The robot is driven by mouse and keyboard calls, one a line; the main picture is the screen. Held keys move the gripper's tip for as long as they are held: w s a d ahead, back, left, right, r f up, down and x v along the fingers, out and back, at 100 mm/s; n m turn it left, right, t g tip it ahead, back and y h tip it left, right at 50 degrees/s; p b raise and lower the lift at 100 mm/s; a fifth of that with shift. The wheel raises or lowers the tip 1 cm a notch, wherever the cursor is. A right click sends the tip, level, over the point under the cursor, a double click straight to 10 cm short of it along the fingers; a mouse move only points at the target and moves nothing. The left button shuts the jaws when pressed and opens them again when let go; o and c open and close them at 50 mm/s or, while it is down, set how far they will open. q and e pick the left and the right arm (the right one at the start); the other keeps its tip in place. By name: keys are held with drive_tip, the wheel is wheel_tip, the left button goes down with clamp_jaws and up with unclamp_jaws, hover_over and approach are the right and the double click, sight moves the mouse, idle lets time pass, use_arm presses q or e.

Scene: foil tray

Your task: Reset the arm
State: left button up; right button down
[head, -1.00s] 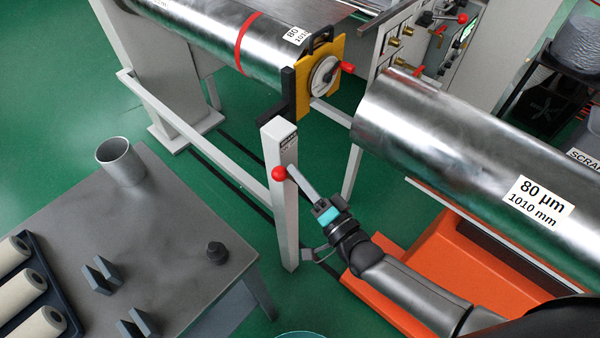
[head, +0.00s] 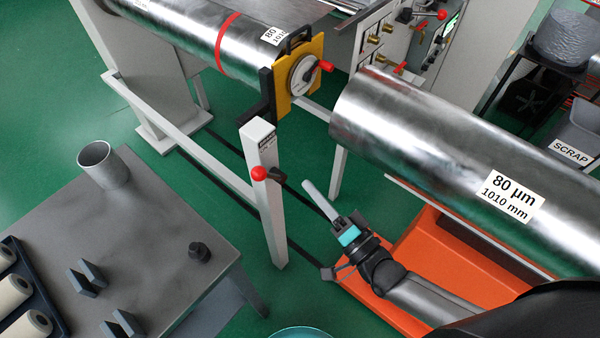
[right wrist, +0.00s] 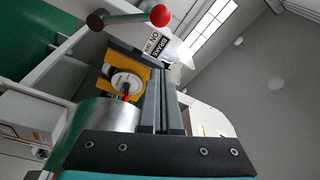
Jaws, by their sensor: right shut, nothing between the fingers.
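My right gripper (head: 308,186) shows in the head view right of a white post (head: 266,205), with its fingers together and nothing between them. The fingertips point up toward the post's lever and are apart from it. The lever has a red ball knob (head: 259,173) and a dark hub beside it. In the right wrist view my closed grey fingers (right wrist: 161,75) rise in the middle. The red knob (right wrist: 160,15) lies beyond their tips, near a label reading BRAKE, ON and OFF (right wrist: 160,45). My left gripper is not in view.
A large foil roll (head: 420,130) lies over an orange cart (head: 420,265) to the right. A yellow chuck (head: 300,75) with a red handle holds another roll behind the post. A grey table (head: 150,235) with a cup (head: 103,165) stands at left. Green floor is clear between.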

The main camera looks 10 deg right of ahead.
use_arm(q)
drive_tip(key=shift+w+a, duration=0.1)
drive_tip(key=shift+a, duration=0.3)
use_arm(e)
drive_tip(key=shift+v, duration=1.45)
